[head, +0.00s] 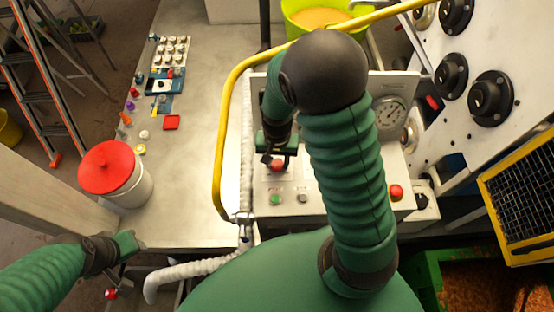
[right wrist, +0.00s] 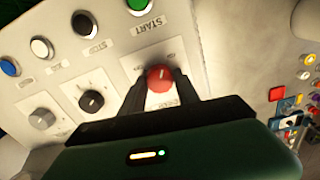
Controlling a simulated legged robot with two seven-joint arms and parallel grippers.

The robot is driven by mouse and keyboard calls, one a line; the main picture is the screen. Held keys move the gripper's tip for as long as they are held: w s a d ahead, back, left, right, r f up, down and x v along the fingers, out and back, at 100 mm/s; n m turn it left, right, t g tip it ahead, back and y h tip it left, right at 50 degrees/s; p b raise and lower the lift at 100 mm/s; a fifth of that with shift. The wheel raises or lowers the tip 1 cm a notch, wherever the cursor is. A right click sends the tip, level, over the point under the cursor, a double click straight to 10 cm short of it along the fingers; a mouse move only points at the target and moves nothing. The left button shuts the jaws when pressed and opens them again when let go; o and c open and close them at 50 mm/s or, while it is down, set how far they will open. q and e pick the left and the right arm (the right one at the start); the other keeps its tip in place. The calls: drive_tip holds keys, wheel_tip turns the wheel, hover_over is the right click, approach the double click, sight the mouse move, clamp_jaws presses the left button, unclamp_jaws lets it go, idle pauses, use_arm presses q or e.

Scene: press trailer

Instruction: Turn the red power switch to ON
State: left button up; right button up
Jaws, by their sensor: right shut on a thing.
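The red power switch (right wrist: 160,79) is a round red knob with a light pointer mark, on a white plate of the control panel (head: 320,192). Its lettering is too small and partly covered to read. In the head view the red knob (head: 277,166) shows just below my right gripper (head: 275,160). In the right wrist view the two dark fingers of my right gripper (right wrist: 160,84) are on either side of the knob and shut on it. My left arm comes in at the lower left of the head view, and its gripper's jaws cannot be made out.
A green START button (right wrist: 125,20), black and blue buttons and two other knobs sit beside the switch. A red button (head: 396,191) is at the panel's right. A yellow rail (head: 219,150) runs along its left. A red-lidded bucket (head: 107,168) stands on the left counter.

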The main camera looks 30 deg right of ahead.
clamp_jaws()
drive_tip(key=shift+r+m+p, duration=0.3)
drive_tip(key=shift+m+p, duration=0.55)
drive_tip(key=shift+m, duration=0.05)
drive_tip(key=shift+f+m+p, duration=0.1)
drive_tip(key=shift+m+p, duration=0.2)
drive_tip(key=shift+m, duration=0.2)
drive_tip(key=shift+w+f+m, duration=0.1)
drive_tip(key=shift+f+m, duration=0.05)
drive_tip(key=shift+m, duration=0.15)
drive_tip(key=o, duration=1.2)
unclamp_jaws()
